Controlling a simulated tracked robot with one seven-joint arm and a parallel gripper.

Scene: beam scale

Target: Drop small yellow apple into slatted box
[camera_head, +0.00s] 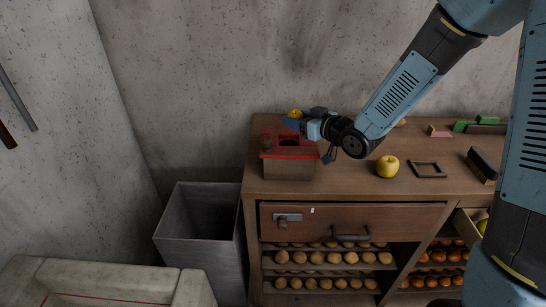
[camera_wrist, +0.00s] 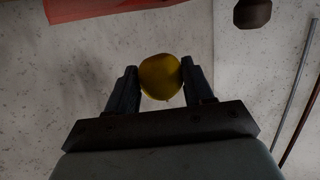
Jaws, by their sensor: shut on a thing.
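The small yellow apple (camera_head: 295,113) is held between the fingers of my gripper (camera_head: 298,121), which is shut on it. The wrist view shows the apple (camera_wrist: 160,76) between both dark fingers (camera_wrist: 160,85). In the head view, my gripper appears just above and behind the back edge of a red-topped box (camera_head: 290,170) with a dark opening in its top. No slats show clearly on this box, so I cannot tell if it is the slatted box. A larger yellow apple (camera_head: 387,166) sits on the cabinet top to the right.
A wooden cabinet (camera_head: 350,185) has a drawer and shelves of round produce below. A black frame (camera_head: 427,170) and a dark block (camera_head: 483,164) lie on its right side. A tall grey open bin (camera_head: 200,245) stands left of it. A concrete wall is behind.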

